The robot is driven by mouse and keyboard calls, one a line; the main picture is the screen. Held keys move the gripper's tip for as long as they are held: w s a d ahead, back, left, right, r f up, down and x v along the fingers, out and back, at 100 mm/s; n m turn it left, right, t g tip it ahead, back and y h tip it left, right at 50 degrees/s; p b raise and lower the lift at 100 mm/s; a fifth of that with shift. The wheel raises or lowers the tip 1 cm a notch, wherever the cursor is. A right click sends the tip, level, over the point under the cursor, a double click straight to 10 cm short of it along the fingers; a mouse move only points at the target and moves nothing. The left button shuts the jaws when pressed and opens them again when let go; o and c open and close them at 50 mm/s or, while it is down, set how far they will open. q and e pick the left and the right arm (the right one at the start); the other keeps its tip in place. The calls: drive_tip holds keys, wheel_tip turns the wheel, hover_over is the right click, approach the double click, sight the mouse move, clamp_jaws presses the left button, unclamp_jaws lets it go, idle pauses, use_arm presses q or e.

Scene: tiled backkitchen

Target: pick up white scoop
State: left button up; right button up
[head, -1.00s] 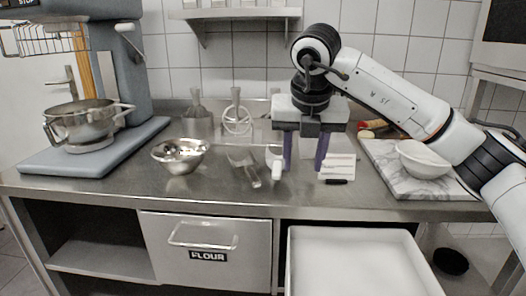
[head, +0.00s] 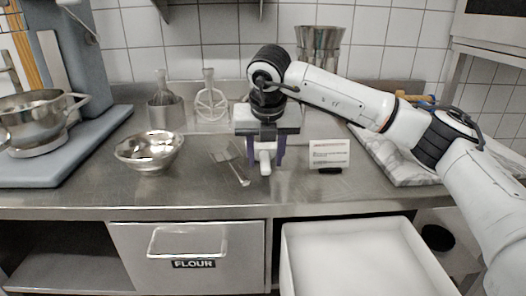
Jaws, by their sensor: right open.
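The white scoop (head: 265,164) lies on the steel counter with its handle toward the front edge. Its upper part is hidden behind my right gripper. My right gripper (head: 265,158) points down over it, open, with one purple finger on each side of the scoop. I cannot tell whether the fingers touch it. A metal scoop (head: 232,166) lies just to the left, close to the left finger. My left gripper is not in view.
A metal bowl (head: 150,151) stands left of the scoops. A small card (head: 329,154) stands to the right. The mixer (head: 80,60) fills the left end and a marble board (head: 400,168) the right. A white bin (head: 355,262) sits below.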

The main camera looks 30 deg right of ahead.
drive_tip(key=shift+x, duration=0.95)
drive_tip(key=shift+w+r, duration=0.1)
clamp_jaws()
